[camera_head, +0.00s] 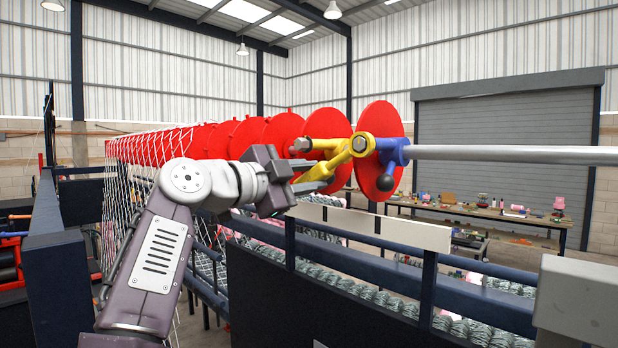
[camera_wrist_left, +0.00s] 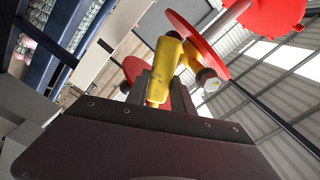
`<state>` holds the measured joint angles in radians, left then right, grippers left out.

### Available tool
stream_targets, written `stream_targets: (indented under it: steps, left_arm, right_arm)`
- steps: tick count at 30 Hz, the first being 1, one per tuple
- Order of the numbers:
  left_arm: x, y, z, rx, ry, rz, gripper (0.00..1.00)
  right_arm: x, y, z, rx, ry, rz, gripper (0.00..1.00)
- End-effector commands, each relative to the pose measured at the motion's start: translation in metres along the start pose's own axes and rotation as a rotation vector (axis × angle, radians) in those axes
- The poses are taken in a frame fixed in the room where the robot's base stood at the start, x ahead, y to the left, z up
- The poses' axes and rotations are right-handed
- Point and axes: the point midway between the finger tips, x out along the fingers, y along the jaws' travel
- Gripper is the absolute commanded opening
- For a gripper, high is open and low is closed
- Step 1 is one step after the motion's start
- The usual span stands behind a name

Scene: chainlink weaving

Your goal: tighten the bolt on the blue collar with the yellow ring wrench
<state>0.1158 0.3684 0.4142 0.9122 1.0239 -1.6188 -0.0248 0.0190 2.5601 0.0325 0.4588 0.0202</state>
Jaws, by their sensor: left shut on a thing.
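The yellow ring wrench (camera_head: 341,163) slants up to the right from my left gripper (camera_head: 300,178). The gripper is shut on its handle. The handle also shows between the fingers in the left wrist view (camera_wrist_left: 165,70). The wrench's ring end shows the grey bolt head (camera_head: 360,144) inside it, in front of the blue collar (camera_head: 393,151); I cannot tell how deeply it is seated. The blue collar sits on a grey shaft (camera_head: 510,154) beside a red disc (camera_head: 384,119). My right gripper is not in view.
A yellow collar (camera_head: 330,144) with its own bolt (camera_head: 300,145) is just left of the ring. Several red discs line the shaft behind. A pale rail plate (camera_head: 380,228) and blue rails run below. A workbench (camera_head: 480,212) stands at the back right.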

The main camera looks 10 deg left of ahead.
Motion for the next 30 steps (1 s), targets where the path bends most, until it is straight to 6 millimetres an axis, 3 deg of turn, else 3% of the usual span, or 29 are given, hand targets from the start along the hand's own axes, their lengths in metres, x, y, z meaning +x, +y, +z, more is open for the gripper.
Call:
stream_targets:
  steps: [7, 30]
  left_arm:
    - [-0.004, 0.0, 0.0, 0.0, 0.0, -0.003, 0.0]
    - [-0.067, -0.001, 0.0, 0.0, 0.0, -0.002, 0.0]
  right_arm:
    - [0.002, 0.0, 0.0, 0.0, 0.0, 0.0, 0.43]
    - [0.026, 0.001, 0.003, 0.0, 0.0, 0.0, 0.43]
